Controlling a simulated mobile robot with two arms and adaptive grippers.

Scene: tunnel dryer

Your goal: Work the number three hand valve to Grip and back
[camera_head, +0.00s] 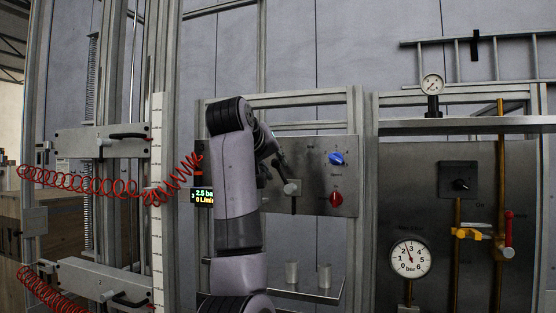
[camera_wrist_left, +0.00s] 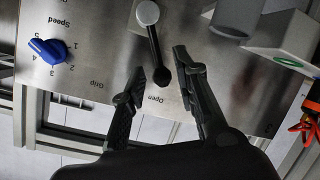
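The hand valve is a short lever with a silver hub (camera_wrist_left: 147,13) and a black ball knob (camera_wrist_left: 161,76), on a steel panel (camera_head: 316,180). In the left wrist view the knob lies close to the word "Open", with "Grip" off to the left; the lettering appears upside down. My left gripper (camera_wrist_left: 159,62) is open, its two dark fingers on either side of the knob, with visible gaps. My right gripper is not in view.
A lit display (camera_head: 203,197) reading 3 and 2.5 bar is left of my arm. A blue speed knob (camera_head: 338,158) and red knob (camera_head: 337,199) are right of the valve. Two cups (camera_head: 291,274) (camera_head: 324,277) stand below. A pressure gauge (camera_head: 410,258) is further right.

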